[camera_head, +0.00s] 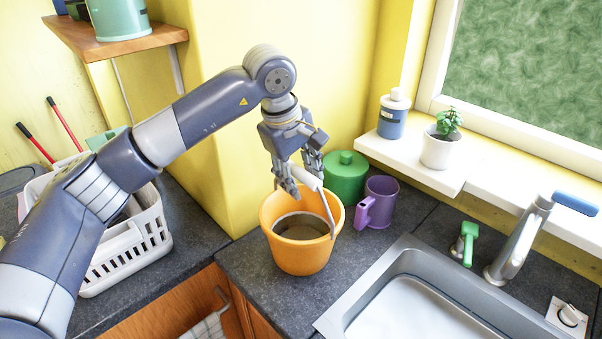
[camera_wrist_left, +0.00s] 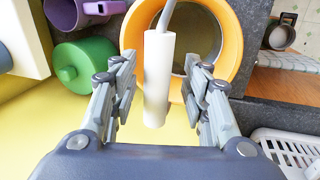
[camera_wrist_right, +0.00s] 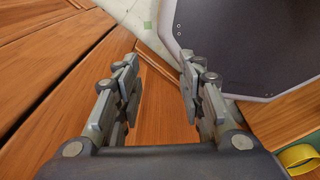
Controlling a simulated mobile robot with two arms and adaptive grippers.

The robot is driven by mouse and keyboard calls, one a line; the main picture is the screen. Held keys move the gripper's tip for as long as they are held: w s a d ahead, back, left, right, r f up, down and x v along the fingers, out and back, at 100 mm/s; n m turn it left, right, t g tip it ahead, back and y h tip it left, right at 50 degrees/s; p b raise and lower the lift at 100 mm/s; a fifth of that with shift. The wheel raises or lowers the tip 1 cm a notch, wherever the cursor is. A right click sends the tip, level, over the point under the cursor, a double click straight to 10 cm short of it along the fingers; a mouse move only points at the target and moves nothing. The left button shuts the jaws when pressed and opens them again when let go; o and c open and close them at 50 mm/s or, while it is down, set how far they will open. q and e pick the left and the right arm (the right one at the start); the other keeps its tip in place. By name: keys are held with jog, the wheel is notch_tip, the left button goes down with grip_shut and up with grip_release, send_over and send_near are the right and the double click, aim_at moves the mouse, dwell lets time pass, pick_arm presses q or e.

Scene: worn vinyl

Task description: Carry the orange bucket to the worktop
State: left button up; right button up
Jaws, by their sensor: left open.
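The orange bucket (camera_head: 297,255) stands upright on the dark worktop (camera_head: 240,262), between the yellow wall corner and the sink. Its inside looks grey-brown. Its wire handle is raised and has a white grip (camera_head: 307,179). My left gripper (camera_head: 304,178) is above the bucket's far rim at this grip. In the left wrist view the white grip (camera_wrist_left: 158,85) lies between the two open fingers, with gaps on both sides, and the orange rim (camera_wrist_left: 232,35) is beyond. My right gripper (camera_wrist_right: 158,72) is open and empty above wooden surfaces; it is outside the head view.
A green lidded pot (camera_head: 345,178) and a purple mug (camera_head: 381,203) stand close behind and right of the bucket. The sink (camera_head: 375,270) with its tap (camera_head: 515,245) is at right. A white dish rack (camera_head: 125,250) is at left. A sill holds a bottle (camera_head: 393,115) and a plant (camera_head: 440,145).

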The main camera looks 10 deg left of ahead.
pick_arm(q)
jog(key=shift+r, duration=0.3)
jog(key=shift+s+r, duration=0.1)
jog(key=shift+r, duration=0.25)
jog(key=p+v, duration=0.3)
jog(key=v, duration=0.4)
jog(key=shift+p, duration=0.35)
dwell(0.7)
jog(key=shift+r, duration=0.1)
jog(key=v, duration=1.1)
jog(key=shift+s+r, duration=0.2)
jog(key=shift+r, duration=0.15)
jog(key=shift+a, duration=0.15)
